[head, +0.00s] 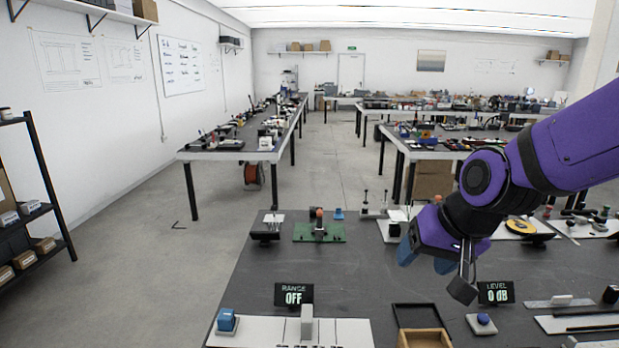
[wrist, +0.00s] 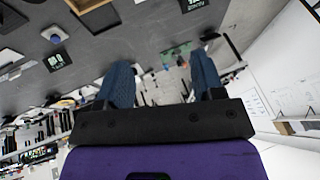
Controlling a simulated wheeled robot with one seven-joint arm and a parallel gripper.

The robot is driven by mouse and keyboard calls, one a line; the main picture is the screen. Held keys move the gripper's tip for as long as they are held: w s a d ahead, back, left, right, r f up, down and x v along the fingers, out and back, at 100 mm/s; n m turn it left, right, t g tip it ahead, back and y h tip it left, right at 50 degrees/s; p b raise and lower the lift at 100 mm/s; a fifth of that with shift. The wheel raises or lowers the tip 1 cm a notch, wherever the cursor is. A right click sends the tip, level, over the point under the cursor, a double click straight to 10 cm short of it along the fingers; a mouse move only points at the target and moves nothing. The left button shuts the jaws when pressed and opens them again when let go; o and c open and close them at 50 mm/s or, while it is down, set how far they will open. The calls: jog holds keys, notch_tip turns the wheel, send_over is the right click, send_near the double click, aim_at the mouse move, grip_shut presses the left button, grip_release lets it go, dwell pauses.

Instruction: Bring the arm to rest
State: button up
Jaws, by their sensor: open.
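My purple arm (head: 555,145) reaches in from the right in the head view, bent at its wrist above the dark workbench (head: 370,270). My gripper (head: 425,258) hangs over the bench with its blue fingers pointing down. In the wrist view, the two blue fingers of my gripper (wrist: 163,80) stand well apart, with nothing held between them. The gripper looks clear of the objects on the bench, though its exact height is hard to tell.
A RANGE display (head: 294,295) reading OFF and a LEVEL display (head: 496,293) reading 0 dB stand on the bench. A wooden tray (head: 425,338), a blue knob (head: 484,321) and a green board (head: 319,233) lie around. The floor at left (head: 150,270) is clear.

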jog(key=s+d+r+h, duration=0.3)
jog(key=s+d+r, duration=0.7)
jog(key=s, duration=0.3)
jog(key=shift+s+d+n+t, duration=0.15)
jog(key=shift+d+n+t, duration=0.2)
jog(key=shift+d, duration=0.55)
